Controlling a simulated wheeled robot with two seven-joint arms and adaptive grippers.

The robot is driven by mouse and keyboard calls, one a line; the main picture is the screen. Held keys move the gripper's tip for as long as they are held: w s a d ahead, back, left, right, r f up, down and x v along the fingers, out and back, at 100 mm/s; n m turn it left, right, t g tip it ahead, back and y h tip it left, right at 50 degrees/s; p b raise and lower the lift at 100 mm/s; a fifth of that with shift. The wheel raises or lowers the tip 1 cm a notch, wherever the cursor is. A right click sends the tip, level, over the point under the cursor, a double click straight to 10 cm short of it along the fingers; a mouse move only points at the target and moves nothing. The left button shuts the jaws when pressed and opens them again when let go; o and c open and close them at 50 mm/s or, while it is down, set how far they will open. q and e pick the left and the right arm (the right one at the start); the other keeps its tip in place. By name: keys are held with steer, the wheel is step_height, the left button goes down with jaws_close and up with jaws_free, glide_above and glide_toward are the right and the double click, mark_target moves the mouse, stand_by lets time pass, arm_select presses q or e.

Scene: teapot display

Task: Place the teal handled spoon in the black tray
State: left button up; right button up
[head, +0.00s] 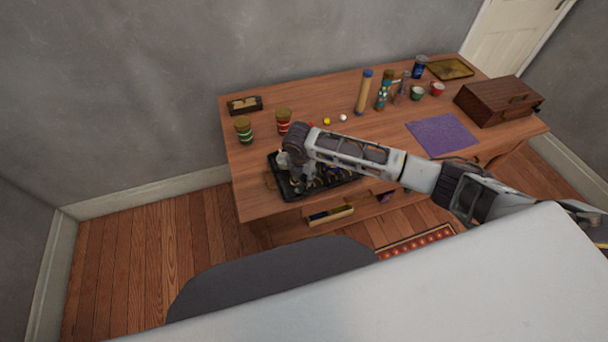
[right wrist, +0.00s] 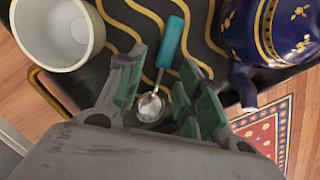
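The teal handled spoon (right wrist: 168,45) shows in the right wrist view, with its metal bowl toward me. It appears to lie on the black tray (right wrist: 118,38), which has gold wavy lines and a gold handle. My right gripper (right wrist: 165,85) is open, with its green-padded fingers on either side of the spoon and gaps between. In the head view my right gripper (head: 302,184) is low over the black tray (head: 290,197) at the table's front left; the spoon cannot be made out there. My left gripper is not in view.
A white cup (right wrist: 58,30) and a blue-and-gold teapot (right wrist: 270,30) flank the spoon on the tray. Two jars (head: 244,130) (head: 284,121) stand behind the tray. A purple cloth (head: 442,134) and a wooden box (head: 498,100) are to the right. An open drawer (head: 330,215) is below.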

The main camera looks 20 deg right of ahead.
mark_target(301, 182)
step_height(301, 182, up, 12)
steer(key=s+a, duration=0.1)
steer(key=shift+s+a, duration=0.15)
steer(key=shift+s, duration=0.05)
stand_by(0.6)
stand_by(1.3)
